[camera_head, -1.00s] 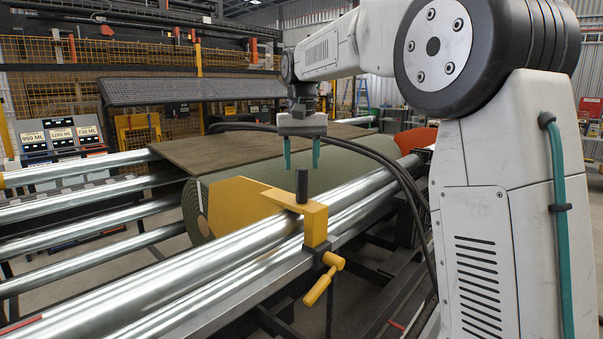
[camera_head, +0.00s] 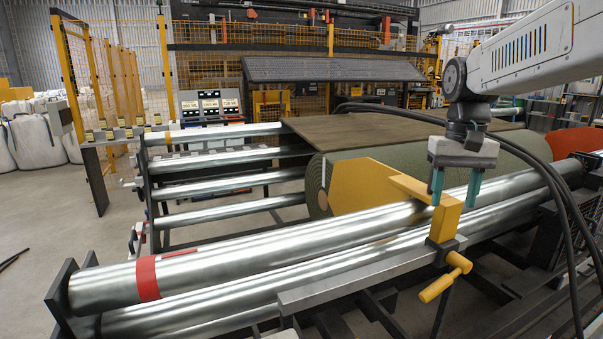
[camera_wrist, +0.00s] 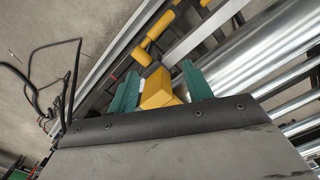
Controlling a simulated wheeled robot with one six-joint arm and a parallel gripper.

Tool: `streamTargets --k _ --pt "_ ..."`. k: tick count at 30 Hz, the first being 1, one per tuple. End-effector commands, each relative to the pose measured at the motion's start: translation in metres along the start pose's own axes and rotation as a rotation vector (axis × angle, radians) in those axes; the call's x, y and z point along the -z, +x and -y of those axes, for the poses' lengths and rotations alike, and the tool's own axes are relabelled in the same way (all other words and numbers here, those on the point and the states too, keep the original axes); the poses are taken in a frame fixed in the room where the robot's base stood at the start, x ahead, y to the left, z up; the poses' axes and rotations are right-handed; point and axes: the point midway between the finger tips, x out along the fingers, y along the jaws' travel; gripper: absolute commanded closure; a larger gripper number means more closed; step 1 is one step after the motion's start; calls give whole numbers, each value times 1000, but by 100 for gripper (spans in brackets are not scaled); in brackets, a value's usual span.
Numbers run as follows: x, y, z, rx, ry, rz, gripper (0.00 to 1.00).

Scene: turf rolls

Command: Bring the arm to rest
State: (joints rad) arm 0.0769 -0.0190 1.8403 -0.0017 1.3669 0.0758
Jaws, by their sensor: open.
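My gripper (camera_head: 455,192) hangs from the arm, pointing down, with its two teal fingers apart and nothing seen held between them. In the head view its fingertips overlap the top of a yellow bracket (camera_head: 446,222) on the roller frame; I cannot tell whether they touch. In the wrist view, the fingers (camera_wrist: 161,90) stand either side of a yellow block (camera_wrist: 157,90). My arm reaches in from the upper right.
A green turf roll (camera_head: 316,185) lies behind long steel rollers (camera_head: 250,250). A yellow clamp handle (camera_head: 445,278) sticks out below the bracket. Black cables (camera_head: 545,165) loop behind and right of my gripper. Open floor (camera_head: 50,220) lies at the left.

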Motion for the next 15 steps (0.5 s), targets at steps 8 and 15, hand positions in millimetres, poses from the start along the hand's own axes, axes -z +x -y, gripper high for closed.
streamTargets --k 8,15 --pt "-117 36 -1 0 -72 -23 50" --pt "-203 76 -4 0 -118 -60 50"
